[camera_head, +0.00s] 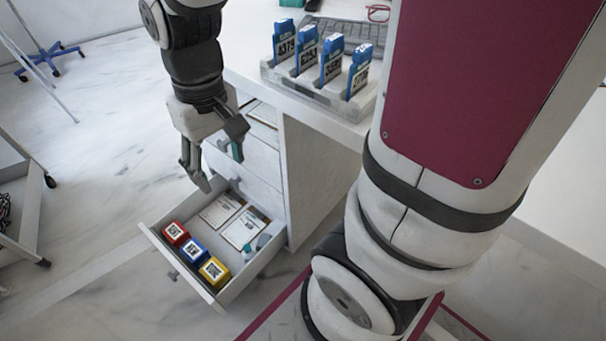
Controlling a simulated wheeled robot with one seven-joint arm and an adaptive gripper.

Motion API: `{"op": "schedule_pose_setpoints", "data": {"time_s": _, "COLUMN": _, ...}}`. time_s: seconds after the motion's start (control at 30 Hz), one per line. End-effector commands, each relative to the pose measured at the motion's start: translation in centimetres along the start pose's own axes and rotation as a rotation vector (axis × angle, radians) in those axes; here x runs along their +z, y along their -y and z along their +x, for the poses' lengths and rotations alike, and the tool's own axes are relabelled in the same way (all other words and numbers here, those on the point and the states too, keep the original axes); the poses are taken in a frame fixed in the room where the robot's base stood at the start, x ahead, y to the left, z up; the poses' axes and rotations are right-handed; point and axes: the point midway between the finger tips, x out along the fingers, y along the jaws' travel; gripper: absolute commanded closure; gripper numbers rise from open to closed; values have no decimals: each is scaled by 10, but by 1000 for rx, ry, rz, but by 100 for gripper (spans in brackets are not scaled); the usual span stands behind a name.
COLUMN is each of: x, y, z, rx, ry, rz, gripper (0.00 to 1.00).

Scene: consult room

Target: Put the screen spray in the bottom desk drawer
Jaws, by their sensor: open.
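The bottom desk drawer (153,233) is pulled out from the white desk pedestal. A small pale bottle with a teal part (246,253), which looks like the screen spray, is in the drawer's right side, beside the white cards; its label is too small to read. My gripper (219,168) is open above the back of the drawer, fingers pointing down, apart from the bottle. Nothing shows held between the fingers. A small teal patch shows at its right finger; I cannot tell what it is.
The drawer also holds a red box (175,232), a blue box (194,250), a yellow box (214,271) and white cards (243,228). An upper drawer (262,112) is partly open. Blue tagged items (331,60) stand in a desktop rack.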

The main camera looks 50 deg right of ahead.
Motion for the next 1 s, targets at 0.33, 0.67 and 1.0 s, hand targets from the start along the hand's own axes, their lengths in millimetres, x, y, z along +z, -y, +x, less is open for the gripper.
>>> {"op": "schedule_pose_setpoints", "data": {"time_s": 0.33, "x": 113, "y": 1, "z": -79, "rx": 34, "ry": -10, "rz": 40, "gripper": 43}}
{"op": "schedule_pose_setpoints", "data": {"time_s": 0.67, "x": 185, "y": -2, "z": -97, "rx": 61, "ry": -4, "rz": 78, "gripper": 43}}
{"op": "schedule_pose_setpoints", "data": {"time_s": 1.0, "x": 191, "y": -2, "z": -97, "rx": 63, "ry": 0, "rz": 82, "gripper": 43}}
